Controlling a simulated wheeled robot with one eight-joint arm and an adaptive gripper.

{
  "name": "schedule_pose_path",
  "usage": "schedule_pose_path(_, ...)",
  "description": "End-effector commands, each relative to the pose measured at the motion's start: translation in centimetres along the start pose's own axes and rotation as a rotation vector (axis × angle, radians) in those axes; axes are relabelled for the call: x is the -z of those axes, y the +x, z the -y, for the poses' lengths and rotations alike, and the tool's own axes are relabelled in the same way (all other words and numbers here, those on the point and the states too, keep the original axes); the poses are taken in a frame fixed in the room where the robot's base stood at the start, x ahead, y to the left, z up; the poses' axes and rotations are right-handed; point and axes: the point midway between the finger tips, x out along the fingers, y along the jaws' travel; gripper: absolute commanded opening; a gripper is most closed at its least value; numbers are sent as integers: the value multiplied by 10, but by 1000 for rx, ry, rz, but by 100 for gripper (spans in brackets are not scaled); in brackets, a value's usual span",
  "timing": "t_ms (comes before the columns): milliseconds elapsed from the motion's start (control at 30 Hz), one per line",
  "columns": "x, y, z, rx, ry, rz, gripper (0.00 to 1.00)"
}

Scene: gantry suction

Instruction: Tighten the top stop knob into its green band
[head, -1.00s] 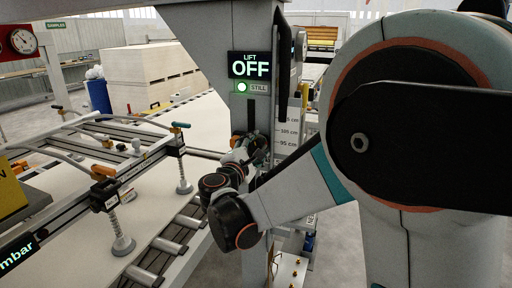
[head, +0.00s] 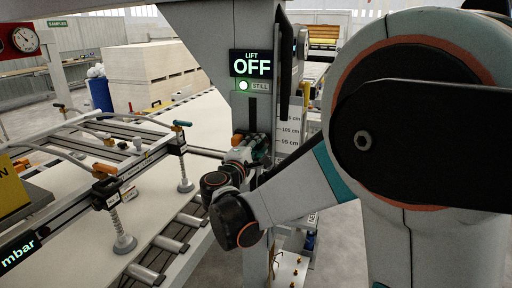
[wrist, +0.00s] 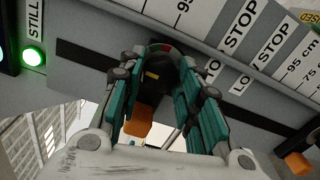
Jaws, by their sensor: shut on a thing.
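The top stop knob (wrist: 158,75) is dark, with an orange block (wrist: 139,122) below it in the wrist view. My gripper (wrist: 161,68), with teal and black fingers, is closed around the knob from both sides. A small arc with red and green parts (wrist: 161,47) shows just beyond the knob; the fingers and knob hide most of it, and I cannot tell where the knob points on it. In the head view my gripper (head: 256,150) is at the column's face, beside a dark slot; the knob is mostly hidden there.
The column (head: 211,30) carries a display (head: 251,65) reading LIFT OFF and a green STILL light (head: 243,86). A second orange part (wrist: 298,163) sits along the dark slot. A suction frame (head: 150,160) stands left over pale sheet and rollers.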

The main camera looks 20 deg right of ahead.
Motion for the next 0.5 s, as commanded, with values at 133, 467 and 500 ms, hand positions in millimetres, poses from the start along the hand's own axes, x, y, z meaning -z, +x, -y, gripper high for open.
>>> schedule_pose_path(133,0,0,0,-1,96,0,8)
schedule_pose_path(467,0,0,0,0,234,0,8)
schedule_pose_path(500,0,0,0,0,243,0,8)
